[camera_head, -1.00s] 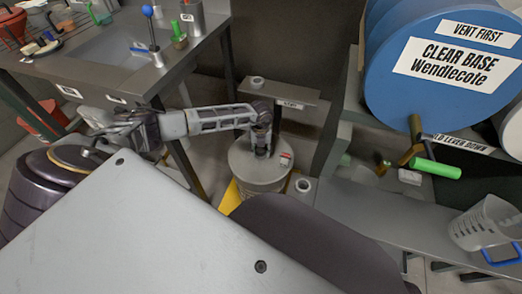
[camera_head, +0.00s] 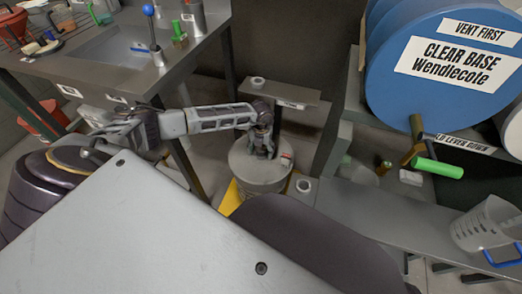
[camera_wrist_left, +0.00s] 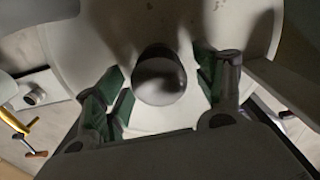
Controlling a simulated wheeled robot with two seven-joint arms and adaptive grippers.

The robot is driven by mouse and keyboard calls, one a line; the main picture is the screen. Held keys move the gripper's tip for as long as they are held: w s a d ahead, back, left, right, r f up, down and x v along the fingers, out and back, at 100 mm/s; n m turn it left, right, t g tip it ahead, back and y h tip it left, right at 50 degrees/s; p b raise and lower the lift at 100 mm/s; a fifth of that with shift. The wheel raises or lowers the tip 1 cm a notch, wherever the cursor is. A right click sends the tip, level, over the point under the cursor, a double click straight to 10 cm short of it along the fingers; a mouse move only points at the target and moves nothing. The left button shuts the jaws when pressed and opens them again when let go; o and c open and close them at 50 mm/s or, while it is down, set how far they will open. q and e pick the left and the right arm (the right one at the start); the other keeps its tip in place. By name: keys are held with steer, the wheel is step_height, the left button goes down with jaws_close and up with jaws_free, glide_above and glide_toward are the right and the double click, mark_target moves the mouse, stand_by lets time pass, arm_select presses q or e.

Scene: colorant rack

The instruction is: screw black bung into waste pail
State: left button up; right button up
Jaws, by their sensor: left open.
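The grey waste pail (camera_head: 247,178) stands on the floor beyond my body in the head view. Its pale lid (camera_wrist_left: 85,40) fills much of the left wrist view. The black bung (camera_wrist_left: 158,70) stands at the lid's middle as a round dark cap; how deep it sits cannot be told. My left gripper (camera_head: 262,154) points down over the lid. In the left wrist view the gripper (camera_wrist_left: 164,88) is open, its green-padded fingers on either side of the bung with gaps between. The bung is hidden by the gripper in the head view. My right gripper is not in view.
A yellow base (camera_head: 229,198) shows under the pail. A narrow grey shelf (camera_head: 300,92) stands behind it. A bench (camera_head: 100,72) is at left; a blue drum (camera_head: 445,95) and a low shelf with a clear jug (camera_head: 482,225) are at right.

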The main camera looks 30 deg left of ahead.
mark_target(261, 149)
arm_select(q)
steer(key=shift+r, duration=0.1)
steer(key=shift+r, duration=3.65)
steer(key=shift+s, duration=0.15)
